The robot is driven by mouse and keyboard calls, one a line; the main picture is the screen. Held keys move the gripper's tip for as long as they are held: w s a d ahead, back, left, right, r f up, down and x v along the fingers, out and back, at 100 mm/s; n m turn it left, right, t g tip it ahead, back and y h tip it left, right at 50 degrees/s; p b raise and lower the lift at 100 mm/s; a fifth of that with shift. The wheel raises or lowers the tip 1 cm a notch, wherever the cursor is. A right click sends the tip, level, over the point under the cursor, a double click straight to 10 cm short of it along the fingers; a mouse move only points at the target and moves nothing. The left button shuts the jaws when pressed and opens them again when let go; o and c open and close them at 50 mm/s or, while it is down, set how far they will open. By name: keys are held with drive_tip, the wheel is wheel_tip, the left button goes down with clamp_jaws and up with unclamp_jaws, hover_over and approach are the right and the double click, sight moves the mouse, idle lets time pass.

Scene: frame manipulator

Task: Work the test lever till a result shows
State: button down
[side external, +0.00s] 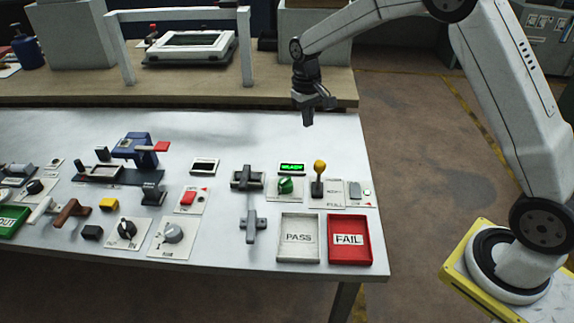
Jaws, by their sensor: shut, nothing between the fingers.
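The test lever (318,182) is a dark stick with a yellow ball knob, standing about upright on a pale plate near the right end of the table. A small display (292,168) to its left glows with green text that seems to read READY. My gripper (307,121) points down in the air, above and beyond the lever as seen here. It is shut, with nothing held, and apart from the lever.
A green knob (286,187) sits left of the lever. A white PASS tray (298,256) and a red FAIL tray (351,258) lie in front. Grey clamp-like parts (247,178) stand farther left. The white table (215,135) is bare toward the back.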

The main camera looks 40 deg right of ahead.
drive_tip(key=shift+m+g, duration=0.3)
drive_tip(key=shift+g, duration=0.3)
drive_tip(key=shift+w+d+f, duration=0.25)
drive_tip(key=shift+w+d, duration=0.05)
drive_tip(key=shift+w, duration=0.5)
drive_tip(key=shift+w+d+f, duration=0.25)
drive_tip(key=shift+w+d, duration=0.05)
drive_tip(key=shift+w, duration=0.45)
drive_tip(key=shift+w+d+f, duration=0.25)
drive_tip(key=shift+w+d, duration=0.05)
drive_tip(key=shift+w, duration=0.5)
drive_tip(key=shift+f, duration=0.1)
hover_over(319, 176)
drive_tip(key=w, duration=0.4)
wheel_tip(319, 176, down, 10)
drive_tip(key=shift+s+d, duration=0.15)
drive_tip(key=shift+d, duration=0.25)
